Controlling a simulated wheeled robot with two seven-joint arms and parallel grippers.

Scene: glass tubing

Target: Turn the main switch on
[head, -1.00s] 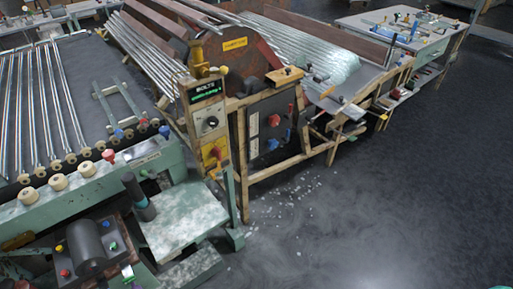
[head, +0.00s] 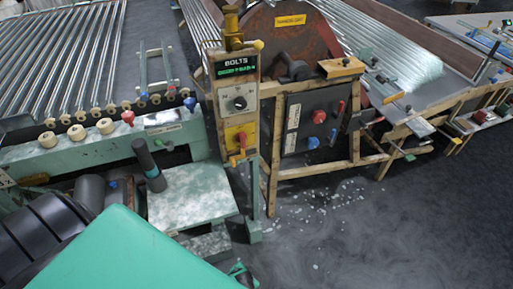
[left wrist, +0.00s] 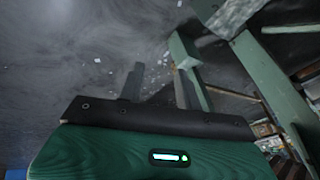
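The main switch looks to be the red rotary handle (head: 241,141) on a yellow plate, low on the upright control panel (head: 237,100) in the head view. An orange-tipped piece hangs just below the handle. Above it are a dark round knob and a lit green display under the word BOLTS. My left arm, with a green cover, crosses the lower left of the head view, below the panel. In the left wrist view my left gripper (left wrist: 160,88) has its two grey fingers apart with nothing between them. The switch is not clear in that view. My right gripper is out of view.
A black box (head: 318,116) with red and blue knobs stands right of the panel in a wooden frame. A green machine with a pale flat plate (head: 192,196) stands left of and below the panel. The floor (head: 380,230) in front is open, with scattered glass bits.

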